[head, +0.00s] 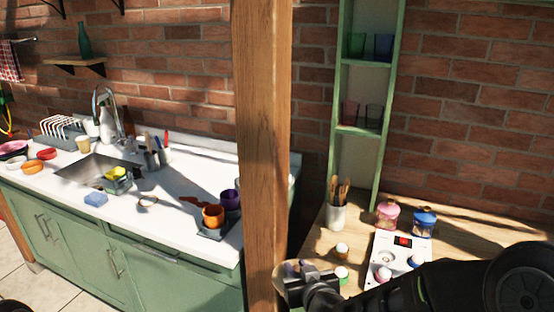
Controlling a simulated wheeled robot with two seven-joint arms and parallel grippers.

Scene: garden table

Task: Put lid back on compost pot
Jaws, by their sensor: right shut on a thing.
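My right gripper (297,274) is at the lower middle, in front of the left edge of the wooden table and by the foot of the post. It is shut on a small rounded, pale, glassy thing (288,266); the gripper hides part of it, so I cannot tell whether it is the lid. I cannot tell which vessel is the compost pot. A pink jar (387,215) and a blue jar (424,222) stand upright at the back of the table, both with tops on. My left gripper is not in view.
A thick wooden post (262,130) stands between the white counter (165,205) and the wooden table (312,240). A utensil holder (336,217), small topped jars (342,250) and a white panel (400,248) crowd the table. Orange (213,216) and purple (231,199) pots stand on the counter.

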